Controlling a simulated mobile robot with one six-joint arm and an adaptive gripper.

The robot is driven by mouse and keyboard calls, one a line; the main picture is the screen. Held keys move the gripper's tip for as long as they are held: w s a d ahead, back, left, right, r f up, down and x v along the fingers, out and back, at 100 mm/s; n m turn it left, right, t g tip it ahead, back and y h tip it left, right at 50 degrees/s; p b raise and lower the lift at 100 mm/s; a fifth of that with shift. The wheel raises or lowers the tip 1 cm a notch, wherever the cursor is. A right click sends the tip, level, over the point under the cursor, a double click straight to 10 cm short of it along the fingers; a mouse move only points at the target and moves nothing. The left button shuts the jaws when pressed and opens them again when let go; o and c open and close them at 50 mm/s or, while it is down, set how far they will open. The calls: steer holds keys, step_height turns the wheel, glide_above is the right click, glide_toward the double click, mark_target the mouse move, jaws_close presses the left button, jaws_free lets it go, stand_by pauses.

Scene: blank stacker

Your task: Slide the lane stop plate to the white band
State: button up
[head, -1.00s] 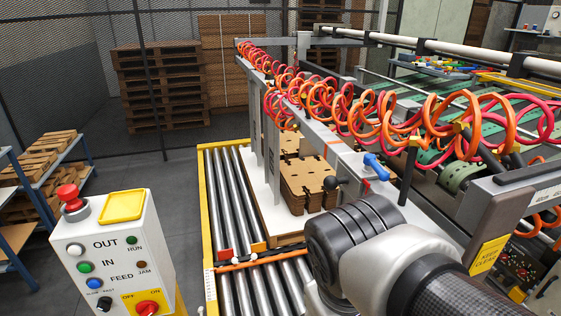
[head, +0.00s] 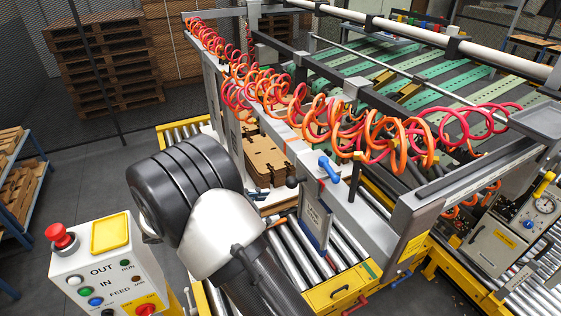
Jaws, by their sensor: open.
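A grey plate with a dark blue lower edge and small lettering (head: 314,222) hangs upright over the rollers, below the front beam. It looks like the lane stop plate, but the lettering is too small to read surely. A blue lever handle (head: 329,170) sits on the beam just above it. I cannot make out the white band. My arm fills the lower middle left of the plate, and my gripper does not show.
Cut cardboard blanks (head: 266,158) are stacked behind the beam. Red and orange coiled hoses (head: 330,125) run along it. A control box with a red button (head: 105,262) stands at the lower left, close to my arm. A yellow front panel (head: 345,291) edges the rollers.

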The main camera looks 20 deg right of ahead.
mark_target(293, 182)
steer(key=w+a+f+n+t+h+p, duration=0.3)
steer(key=w+a+n, duration=0.1)
steer(key=w+d, duration=0.1)
steer(key=d, duration=0.4)
steer(key=w+d, duration=0.1)
steer(key=d, duration=0.5)
steer(key=w+d+p, duration=0.1)
steer(key=w+d, duration=0.1)
steer(key=d, duration=0.4)
steer(key=shift+w+r, duration=0.1)
steer(key=shift+c, duration=0.3)
jaws_close()
